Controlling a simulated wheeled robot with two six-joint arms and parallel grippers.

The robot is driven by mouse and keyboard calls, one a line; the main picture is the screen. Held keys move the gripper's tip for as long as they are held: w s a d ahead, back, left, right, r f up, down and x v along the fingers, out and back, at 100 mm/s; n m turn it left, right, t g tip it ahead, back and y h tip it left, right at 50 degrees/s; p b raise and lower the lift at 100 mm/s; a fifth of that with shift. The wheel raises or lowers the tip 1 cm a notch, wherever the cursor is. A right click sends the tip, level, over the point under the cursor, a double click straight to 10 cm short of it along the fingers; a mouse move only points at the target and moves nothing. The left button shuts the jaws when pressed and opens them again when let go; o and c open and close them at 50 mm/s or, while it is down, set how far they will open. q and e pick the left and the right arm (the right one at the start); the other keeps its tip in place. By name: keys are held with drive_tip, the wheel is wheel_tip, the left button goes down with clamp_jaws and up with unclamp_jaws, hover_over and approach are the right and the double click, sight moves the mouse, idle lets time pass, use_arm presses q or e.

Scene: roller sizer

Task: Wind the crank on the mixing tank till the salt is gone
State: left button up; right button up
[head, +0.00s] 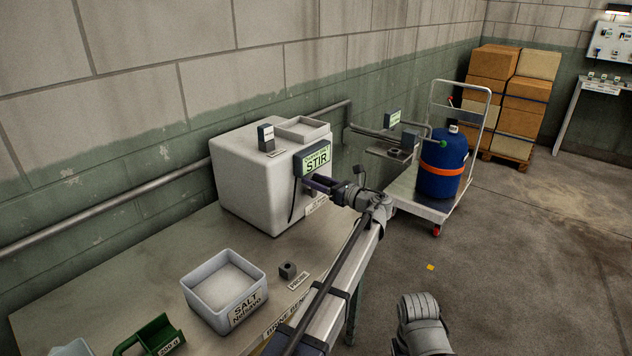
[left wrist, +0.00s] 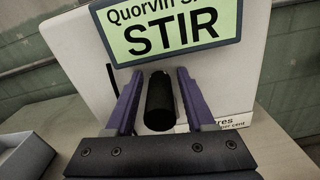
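The mixing tank (head: 245,185) is a white box on the bench against the wall, with a green STIR sign (head: 317,159) on its front; the sign also fills the top of the left wrist view (left wrist: 170,30). A black crank handle (left wrist: 160,102) points towards the left wrist camera below the sign. My left gripper (head: 312,183) is at the tank's front; its purple fingers (left wrist: 158,105) stand on both sides of the handle, open, with a gap on each side. The crank arm and the tank's inside are hidden. My right gripper is not in view.
A white salt bin (head: 213,302), a small dark block (head: 288,270) and a green scoop (head: 158,338) are on the bench (head: 130,265). A trolley (head: 425,205) with a blue drum (head: 442,165) stands beyond. Stacked boxes (head: 492,62) are at the back.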

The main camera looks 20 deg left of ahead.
use_arm(q)
clamp_jaws()
drive_tip(key=shift+s, duration=0.15)
idle(0.4)
drive_tip(key=shift+s+a+f+n+b, duration=0.2)
drive_tip(key=shift+s+n, duration=0.25)
drive_tip(key=shift+n, duration=0.7)
drive_tip(key=shift+s+a+f+n+b, duration=0.2)
drive_tip(key=shift+s+n, duration=0.25)
drive_tip(key=shift+n, duration=0.65)
drive_tip(key=shift+s+a+f+n+b, duration=0.15)
drive_tip(key=shift+s+n, duration=0.3)
drive_tip(key=shift+n, duration=0.7)
drive_tip(key=shift+o, duration=0.9)
unclamp_jaws()
